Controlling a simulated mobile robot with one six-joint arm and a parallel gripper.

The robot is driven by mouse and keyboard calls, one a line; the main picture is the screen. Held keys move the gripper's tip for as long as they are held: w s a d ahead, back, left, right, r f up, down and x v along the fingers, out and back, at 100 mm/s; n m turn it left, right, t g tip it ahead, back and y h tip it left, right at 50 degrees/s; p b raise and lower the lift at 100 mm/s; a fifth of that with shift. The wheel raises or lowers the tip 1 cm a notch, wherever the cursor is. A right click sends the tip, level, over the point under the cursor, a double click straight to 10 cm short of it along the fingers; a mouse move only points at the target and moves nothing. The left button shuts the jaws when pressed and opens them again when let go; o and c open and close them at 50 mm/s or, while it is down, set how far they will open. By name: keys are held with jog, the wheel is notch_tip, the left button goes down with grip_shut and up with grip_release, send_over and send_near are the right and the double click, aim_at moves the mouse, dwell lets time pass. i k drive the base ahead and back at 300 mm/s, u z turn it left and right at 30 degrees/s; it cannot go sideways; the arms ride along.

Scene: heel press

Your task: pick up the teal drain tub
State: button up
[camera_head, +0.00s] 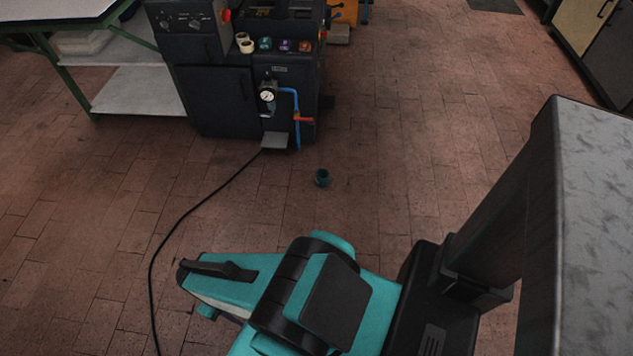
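My gripper's fingers cannot be made out in this view.
A black cable (178,225) runs over the floor from the machine's foot pedal (275,140). A green-framed bench (136,90) is at upper left, cabinets (600,45) at upper right. Floor right of the tub is clear.

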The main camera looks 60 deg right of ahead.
aim_at(322, 175)
jog(key=i, duration=2.75)
jog(key=u, duration=0.85)
jog(key=k, duration=0.15)
jog(key=z, duration=3.15)
